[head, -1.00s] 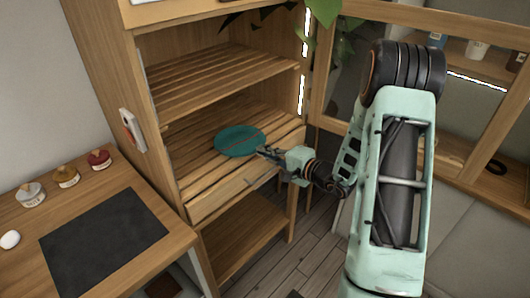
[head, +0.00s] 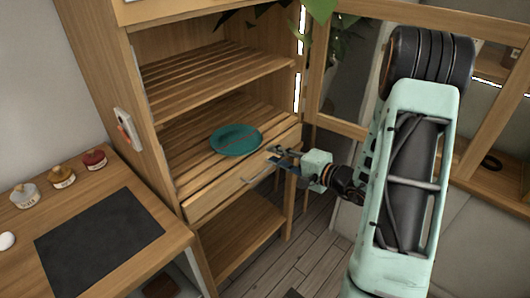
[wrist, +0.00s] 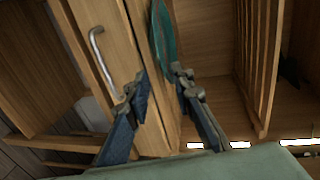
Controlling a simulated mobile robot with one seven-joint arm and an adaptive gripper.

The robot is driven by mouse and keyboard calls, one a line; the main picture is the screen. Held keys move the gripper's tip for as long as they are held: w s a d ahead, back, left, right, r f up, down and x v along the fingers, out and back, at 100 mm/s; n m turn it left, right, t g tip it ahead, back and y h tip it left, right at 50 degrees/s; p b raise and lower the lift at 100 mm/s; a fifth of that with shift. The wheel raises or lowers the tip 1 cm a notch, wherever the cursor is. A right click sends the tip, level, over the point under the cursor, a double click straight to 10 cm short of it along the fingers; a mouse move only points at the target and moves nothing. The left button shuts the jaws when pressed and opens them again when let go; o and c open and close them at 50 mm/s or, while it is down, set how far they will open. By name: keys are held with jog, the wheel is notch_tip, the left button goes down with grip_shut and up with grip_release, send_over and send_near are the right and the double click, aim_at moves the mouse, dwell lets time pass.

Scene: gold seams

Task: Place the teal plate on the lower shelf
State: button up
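The teal plate (head: 236,140) lies flat on the lower slatted shelf (head: 190,165) of the wooden cabinet, above the drawer. A thin reddish line crosses the plate. In the wrist view the plate (wrist: 163,35) shows edge-on at the top, beyond my fingers. My gripper (head: 273,155) is in front of the shelf's front edge, to the right of the plate and apart from it. In the wrist view my gripper (wrist: 160,82) has its two fingers spread with nothing between them.
A drawer with a metal handle (head: 262,172) is just under the shelf, close to my gripper. An upper slatted shelf (head: 215,78) is above. An open glazed door (head: 335,125) stands at the right. A side counter (head: 150,240) holds small jars and a dark mat.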

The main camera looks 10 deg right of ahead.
jog(key=v, duration=0.4)
jog(key=shift+s+d, duration=0.2)
jog(key=shift+s+d+r, duration=0.1)
jog(key=shift+s+d, duration=0.05)
jog(key=shift+s, duration=0.15)
jog(key=shift+c, duration=0.7)
jog(key=shift+s+d, duration=0.1)
jog(key=shift+s, duration=0.05)
jog(key=shift+c, duration=1.1)
jog(key=shift+d+m+b, duration=0.1)
jog(key=shift+m+b, duration=0.25)
jog(key=shift+m, duration=0.15)
grip_shut()
notch_tip(320, 180, down, 3)
jog(key=s+d+m+t+y+b, duration=0.25)
jog(key=m+b, duration=0.25)
jog(key=m, duration=1.2)
jog(key=shift+g+h, duration=0.25)
jog(key=shift+h, duration=0.1)
jog(key=x, duration=1.4)
jog(key=shift+w+d, duration=0.15)
jog(key=shift+w, duration=0.25)
